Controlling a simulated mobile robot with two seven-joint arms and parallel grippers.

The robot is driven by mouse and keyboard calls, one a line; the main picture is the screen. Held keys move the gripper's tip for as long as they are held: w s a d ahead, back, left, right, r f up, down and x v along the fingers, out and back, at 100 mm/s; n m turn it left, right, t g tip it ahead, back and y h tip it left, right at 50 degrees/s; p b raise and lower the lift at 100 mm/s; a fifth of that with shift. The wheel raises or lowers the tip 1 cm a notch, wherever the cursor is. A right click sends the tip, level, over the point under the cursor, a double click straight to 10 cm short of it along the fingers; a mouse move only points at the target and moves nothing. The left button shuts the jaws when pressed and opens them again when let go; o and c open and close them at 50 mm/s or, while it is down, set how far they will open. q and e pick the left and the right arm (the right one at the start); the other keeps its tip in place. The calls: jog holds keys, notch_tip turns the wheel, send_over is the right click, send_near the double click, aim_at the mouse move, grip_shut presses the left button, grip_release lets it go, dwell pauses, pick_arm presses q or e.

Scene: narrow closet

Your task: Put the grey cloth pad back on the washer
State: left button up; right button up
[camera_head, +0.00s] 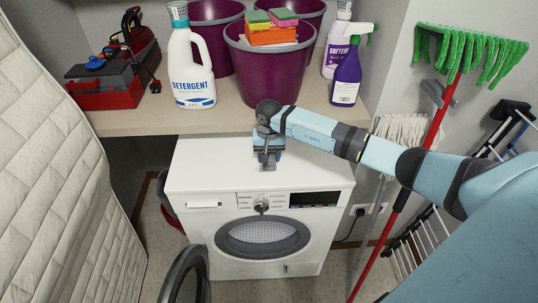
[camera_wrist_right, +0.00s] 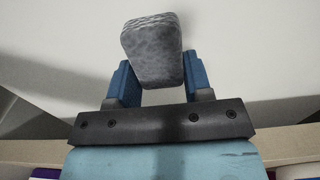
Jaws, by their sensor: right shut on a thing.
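The white washer (camera_head: 215,172) stands under the shelf, with its round door (camera_head: 187,277) swung open at the lower left. My right gripper (camera_head: 268,152) is over the washer's top, near the shelf's front edge, and points down. In the right wrist view its blue fingers (camera_wrist_right: 160,84) are shut on the grey cloth pad (camera_wrist_right: 154,50), which sticks out past the fingertips over a white surface. In the head view the pad is small and mostly hidden by the gripper. I cannot tell whether it touches the washer's top. My left gripper is not in view.
The wooden shelf (camera_head: 140,120) overhangs the washer's back. It holds a detergent bottle (camera_head: 192,65), purple buckets (camera_head: 268,75), a purple spray bottle (camera_head: 346,82) and a red toolbox (camera_head: 110,90). A green mop (camera_head: 470,50) stands at right, a quilted mattress (camera_head: 45,180) at left.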

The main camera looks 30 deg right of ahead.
jog(key=shift+f, duration=0.35)
jog(key=shift+f+b, duration=0.2)
jog(key=shift+b, duration=0.1)
jog(key=o, duration=0.9)
jog(key=shift+r, duration=0.1)
jog(key=shift+c, duration=0.2)
jog(key=shift+r, duration=0.1)
